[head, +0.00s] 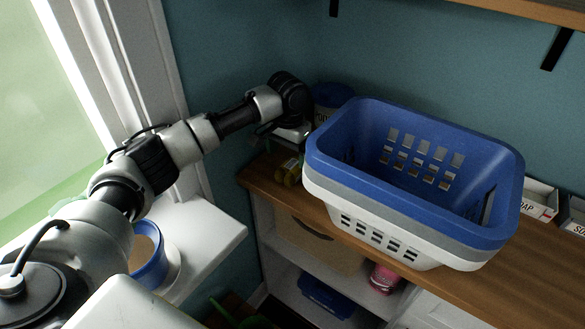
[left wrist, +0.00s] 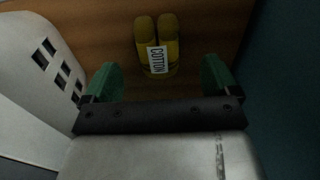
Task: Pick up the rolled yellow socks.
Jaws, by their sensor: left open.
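The rolled yellow socks (left wrist: 157,38), with a white band reading "COTTON", lie on the wooden counter in the left wrist view. In the head view the socks (head: 289,172) show only partly, at the counter's left end beside the basket. My left gripper (left wrist: 160,78) is open, with its green fingertips apart on either side of the socks' line. The socks lie ahead of the fingertips and nothing is between the fingers. In the head view the left gripper (head: 290,133) is above the socks and partly hidden by its own wrist. My right gripper is not seen.
A stacked blue, grey and white laundry basket (head: 325,187) stands right beside the socks. It also shows at the left of the wrist view (left wrist: 38,70). A blue-lidded container (head: 333,95) stands behind. Soap boxes (head: 538,198) are at the right. The wooden counter (head: 262,180) ends at the left.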

